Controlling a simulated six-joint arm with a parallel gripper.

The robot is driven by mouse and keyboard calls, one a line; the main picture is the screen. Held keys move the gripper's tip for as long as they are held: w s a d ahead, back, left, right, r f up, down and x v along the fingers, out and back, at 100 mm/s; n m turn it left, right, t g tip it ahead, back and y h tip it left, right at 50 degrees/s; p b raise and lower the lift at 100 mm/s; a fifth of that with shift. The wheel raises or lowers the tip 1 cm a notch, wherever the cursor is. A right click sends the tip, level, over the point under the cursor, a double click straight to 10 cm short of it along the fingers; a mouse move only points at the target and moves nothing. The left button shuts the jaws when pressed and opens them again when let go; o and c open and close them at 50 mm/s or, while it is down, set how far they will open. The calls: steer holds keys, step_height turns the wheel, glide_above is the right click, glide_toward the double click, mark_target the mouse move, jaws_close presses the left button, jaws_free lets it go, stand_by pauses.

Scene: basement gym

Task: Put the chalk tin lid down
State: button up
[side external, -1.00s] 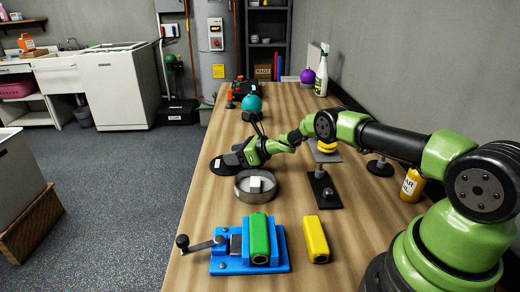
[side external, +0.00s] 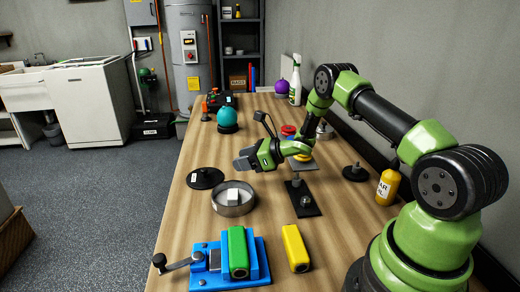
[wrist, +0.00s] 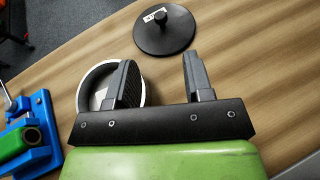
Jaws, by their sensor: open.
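The chalk tin lid (side external: 205,178) is a flat black disc with a small knob and a white label. It lies on the bench just behind and left of the tin, and it also shows in the wrist view (wrist: 165,32). The round metal tin (side external: 233,199) stands open with a white block (side external: 234,197) inside. My gripper (side external: 242,164) is above the bench, to the right of the lid and apart from it. In the wrist view my gripper (wrist: 160,75) has its fingers spread with nothing between them; the left finger hides part of the tin.
A blue vise (side external: 225,268) holding a green block stands in front, with a yellow block (side external: 295,248) beside it. A black stand (side external: 303,198) is right of the tin. A teal ball (side external: 227,117) is farther back.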

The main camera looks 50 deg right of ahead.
steer(key=s+a+r+m+g+h, duration=0.15)
steer(key=r+m+h, duration=0.25)
steer(key=r+m, duration=0.7)
steer(key=s+a+r+m+h, duration=0.1)
steer(key=s+r+m+h, duration=0.25)
steer(key=r+m, duration=0.85)
steer(key=s+a+m+g+y, duration=0.1)
steer(key=s+a+m, duration=0.3)
steer(key=s+m, duration=0.3)
steer(key=s+a+r+m+g+y, duration=0.1)
steer(key=s+a+m, duration=0.4)
steer(key=s+m, duration=0.2)
steer(key=s+a+r+m+g+y, duration=0.1)
steer(key=s+a+m+g+y, duration=0.1)
steer(key=s+a+m, duration=0.2)
steer(key=s+m, duration=0.3)
steer(key=s, duration=0.3)
steer(key=shift+a+m, duration=0.3)
steer(key=shift+m, duration=0.1)
